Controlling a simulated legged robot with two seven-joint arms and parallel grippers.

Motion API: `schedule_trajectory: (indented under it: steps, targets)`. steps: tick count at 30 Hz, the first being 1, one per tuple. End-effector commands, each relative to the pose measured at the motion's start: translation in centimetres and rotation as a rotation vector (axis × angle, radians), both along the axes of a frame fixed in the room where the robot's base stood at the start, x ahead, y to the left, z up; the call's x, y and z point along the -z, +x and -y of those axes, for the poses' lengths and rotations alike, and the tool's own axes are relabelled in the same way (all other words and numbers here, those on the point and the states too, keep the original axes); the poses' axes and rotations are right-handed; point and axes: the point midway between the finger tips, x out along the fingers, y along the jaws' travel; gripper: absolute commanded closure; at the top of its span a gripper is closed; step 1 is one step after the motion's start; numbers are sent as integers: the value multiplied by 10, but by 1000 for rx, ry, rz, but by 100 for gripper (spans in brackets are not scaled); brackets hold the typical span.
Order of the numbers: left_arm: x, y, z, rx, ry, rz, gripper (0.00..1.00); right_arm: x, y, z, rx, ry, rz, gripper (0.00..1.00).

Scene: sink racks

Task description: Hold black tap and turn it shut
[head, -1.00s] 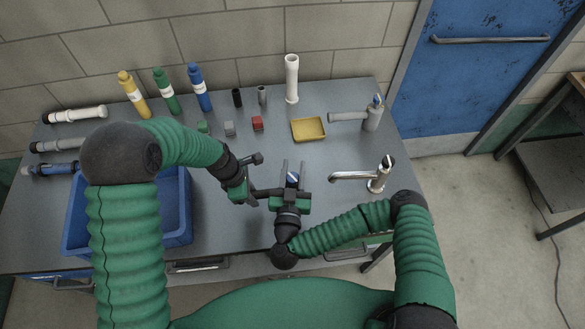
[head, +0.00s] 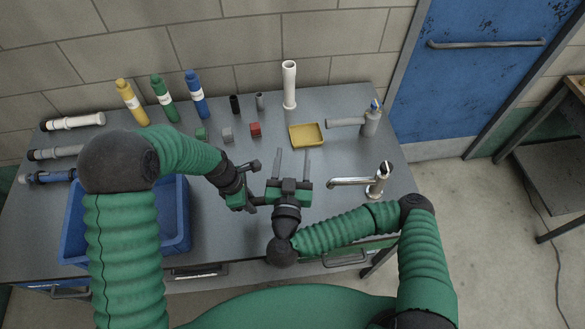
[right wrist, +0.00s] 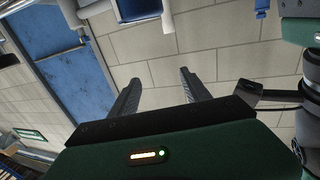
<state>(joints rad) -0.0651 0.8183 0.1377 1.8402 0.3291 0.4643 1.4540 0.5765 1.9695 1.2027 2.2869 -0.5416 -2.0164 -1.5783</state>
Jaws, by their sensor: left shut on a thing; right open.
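My left gripper (head: 252,182) is shut on a dark bar, which looks like the spout of the black tap (head: 261,200). The rest of the tap is hidden by my right gripper. My right gripper (head: 293,156) is open, just right of the left one, its fingers pointing towards the back wall. It also shows in the right wrist view (right wrist: 160,90), with only wall visible between its fingers. I cannot tell how the tap's handle is turned.
A chrome tap (head: 378,185) stands to the right and a grey tap (head: 370,124) behind it. A yellow tray (head: 307,135), small blocks, a white pipe (head: 289,86) and several bottles are at the back. A blue bin (head: 176,246) is front left.

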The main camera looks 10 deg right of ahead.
Motion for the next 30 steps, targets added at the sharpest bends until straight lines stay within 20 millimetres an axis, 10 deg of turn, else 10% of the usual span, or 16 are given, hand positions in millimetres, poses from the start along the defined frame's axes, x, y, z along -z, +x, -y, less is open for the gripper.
schedule_trajectory:
  steps: [14, 19, 25, 30]
  targets:
    - [-1, 1, 0, 0, -1, 2, 100, -17, 1, 0, -3, 1, 18, 45]
    - [-1, 1, 0, 0, -1, 2, 100, -30, 13, -3, -102, 49, 274, 45]
    - [-1, 1, 0, 0, -1, 2, 100, -32, 7, -16, -656, 96, 633, 45]
    - [-1, 1, 0, 0, -1, 2, 100, 20, -22, 6, -1237, 53, 467, 45]
